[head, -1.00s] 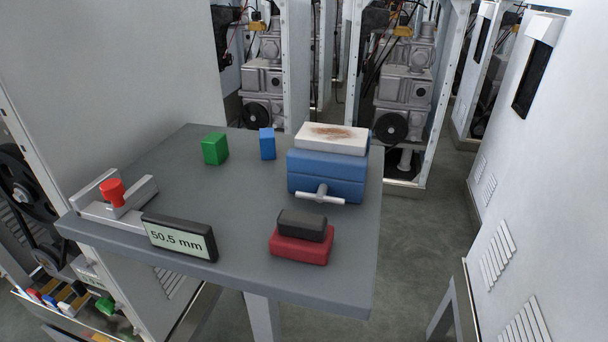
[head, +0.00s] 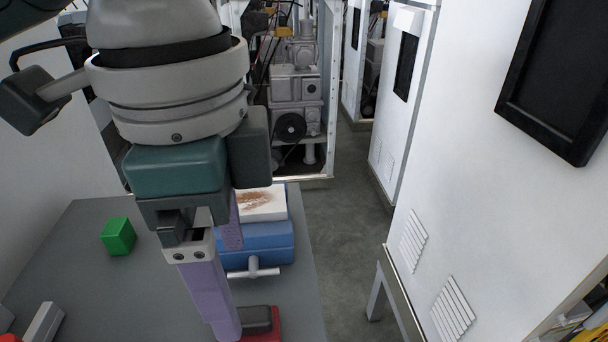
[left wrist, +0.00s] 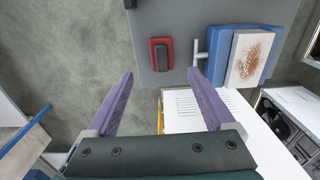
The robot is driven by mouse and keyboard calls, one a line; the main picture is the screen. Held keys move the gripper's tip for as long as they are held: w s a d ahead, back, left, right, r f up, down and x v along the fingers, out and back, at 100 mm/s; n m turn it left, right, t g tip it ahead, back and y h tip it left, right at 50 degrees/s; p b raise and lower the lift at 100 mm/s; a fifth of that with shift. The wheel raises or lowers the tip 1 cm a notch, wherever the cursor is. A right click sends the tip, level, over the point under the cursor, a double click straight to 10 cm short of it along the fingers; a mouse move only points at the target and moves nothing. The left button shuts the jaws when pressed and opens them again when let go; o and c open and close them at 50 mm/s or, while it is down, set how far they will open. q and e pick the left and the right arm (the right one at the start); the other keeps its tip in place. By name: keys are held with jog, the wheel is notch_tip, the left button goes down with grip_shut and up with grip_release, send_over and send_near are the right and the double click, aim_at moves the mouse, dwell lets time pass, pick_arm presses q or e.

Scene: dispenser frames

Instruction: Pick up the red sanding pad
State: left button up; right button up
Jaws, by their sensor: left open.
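The red sanding pad (head: 277,322) with its black grip (head: 257,319) lies near the table's front right edge, partly cut off at the bottom of the head view. In the left wrist view the whole red pad (left wrist: 153,54) shows, lying flat with the black grip on top. My left gripper (head: 230,290) is open and empty, its purple fingers pointing down. In the left wrist view its spread fingertips (left wrist: 160,73) are apart from the pad, one to each side of the pad's line. My right gripper is not in view.
A blue vise (head: 256,240) holds a white block with a brown patch (head: 262,203) behind the pad; its handle faces the pad. A green block (head: 118,237) sits on the grey table (head: 75,265). A white cabinet (head: 470,150) stands across the aisle at right.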

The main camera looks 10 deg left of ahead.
aim_at(246, 315)
pick_arm(q)
jog(key=shift+w+a+f, duration=0.1)
jog(key=shift+a+f, duration=0.05)
notch_tip(246, 315, down, 4)
jog(key=shift+r+b, duration=0.15)
jog(key=shift+b, duration=0.25)
jog(key=f, duration=0.5)
jog(key=shift+w+d+f+b, duration=0.1)
jog(key=shift+d+f+b, duration=0.15)
jog(key=shift+f+b, duration=0.15)
jog(key=shift+c, duration=0.3)
grip_shut()
